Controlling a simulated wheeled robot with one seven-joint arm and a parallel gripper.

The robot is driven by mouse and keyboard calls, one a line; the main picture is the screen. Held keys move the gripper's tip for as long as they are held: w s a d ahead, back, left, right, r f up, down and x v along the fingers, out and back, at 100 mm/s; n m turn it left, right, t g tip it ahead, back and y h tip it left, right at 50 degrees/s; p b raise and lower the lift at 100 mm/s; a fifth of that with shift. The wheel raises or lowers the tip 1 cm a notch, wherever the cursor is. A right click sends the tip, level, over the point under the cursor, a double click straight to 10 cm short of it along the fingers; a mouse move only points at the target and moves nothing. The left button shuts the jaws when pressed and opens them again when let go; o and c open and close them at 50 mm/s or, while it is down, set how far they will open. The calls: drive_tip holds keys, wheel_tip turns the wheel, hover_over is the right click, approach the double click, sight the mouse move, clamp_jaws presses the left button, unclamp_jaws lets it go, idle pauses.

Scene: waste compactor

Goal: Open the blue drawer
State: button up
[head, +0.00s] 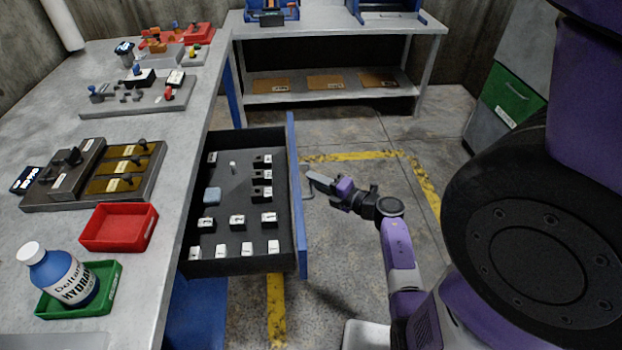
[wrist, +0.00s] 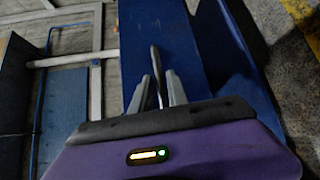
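The blue drawer stands pulled out from the workbench, its blue front (head: 293,205) facing right in the head view. A thin metal handle (head: 307,184) sticks out from the drawer front. It also shows in the wrist view (wrist: 156,70), against the blue panel. My gripper (head: 318,183) is at the handle. In the wrist view my two grey fingers (wrist: 158,85) stand apart on either side of the handle, with narrow gaps. My gripper looks open, around the handle.
The workbench (head: 190,110) on the left carries a red tray (head: 118,227), a green tray (head: 80,290) with a blue bottle (head: 62,276), and fixtures. A second table (head: 335,25) stands at the back. A green-drawered cabinet (head: 512,97) is at right. The floor beyond my gripper is clear.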

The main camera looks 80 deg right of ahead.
drive_tip(key=v, duration=0.5)
drive_tip(key=shift+s+a, duration=0.25)
drive_tip(key=shift+s, duration=0.1)
wheel_tip(320, 180, up, 9)
drive_tip(key=d+m+t+h, duration=0.1)
drive_tip(key=m+h, duration=0.2)
drive_tip(key=m, duration=0.1)
drive_tip(key=w+a+r+m, duration=0.1)
drive_tip(key=a+r+m, duration=0.1)
drive_tip(key=a, duration=0.4)
drive_tip(key=w+a+r+m+t, duration=0.1)
drive_tip(key=w+a+r+m, duration=0.1)
drive_tip(key=a, duration=0.3)
drive_tip(key=w+a+r+m+y, duration=0.1)
drive_tip(key=a+r+m, duration=0.1)
drive_tip(key=a, duration=0.4)
drive_tip(key=shift+w+a+m+t, duration=0.3)
drive_tip(key=shift+a+t, duration=0.05)
drive_tip(key=shift+t, duration=0.05)
drive_tip(key=s+a+m+g+y, duration=0.1)
drive_tip(key=s+a+y, duration=0.2)
drive_tip(key=a, duration=0.9)
drive_tip(key=s+a+m+g+y, duration=0.1)
drive_tip(key=s+a+y, duration=0.3)
drive_tip(key=a, duration=0.9)
drive_tip(key=shift+s+m+g+y, duration=0.3)
drive_tip(key=shift+m+y, duration=0.5)
drive_tip(key=shift+y, duration=0.4)
